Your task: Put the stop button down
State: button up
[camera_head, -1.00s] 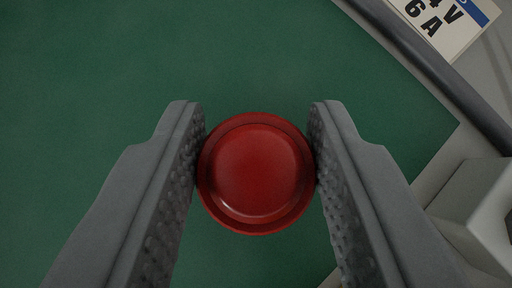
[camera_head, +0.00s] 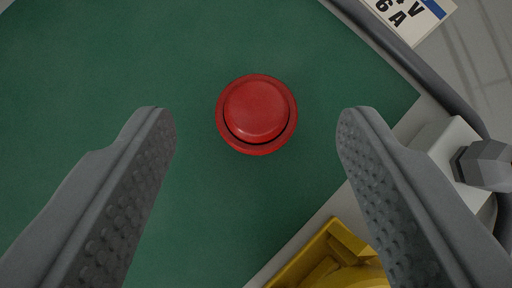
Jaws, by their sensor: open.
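The red round stop button (camera_head: 256,112) rests on the green surface (camera_head: 110,60) in the upper middle of the view, its domed top facing the camera. My gripper (camera_head: 256,118) is open, with a grey textured finger on each side of the button. Both fingers stand well clear of it, and nothing is held between them. The underside of the button is hidden.
A dark tube (camera_head: 375,35) runs along the right edge of the green surface. A label (camera_head: 413,14) sits at the top right. A white block with a grey hexagonal knob (camera_head: 488,165) is at the right. A yellow part (camera_head: 335,262) lies at the bottom. Green surface to the left is clear.

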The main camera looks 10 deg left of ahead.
jog(key=v, duration=0.7)
jog(key=shift+s+r, duration=0.25)
jog(key=s+r+m+t, duration=0.1)
jog(key=s+r+t, duration=0.3)
jog(key=s, duration=1)
jog(key=s+a+r+t+h, duration=0.1)
jog(key=s+r+t, duration=0.3)
jog(key=s+r, duration=0.7)
jog(key=s, duration=0.4)
jog(key=shift+s+r+m+t, duration=0.25)
jog(key=shift+s+m+t, duration=0.05)
jog(key=shift+m, duration=0.1)
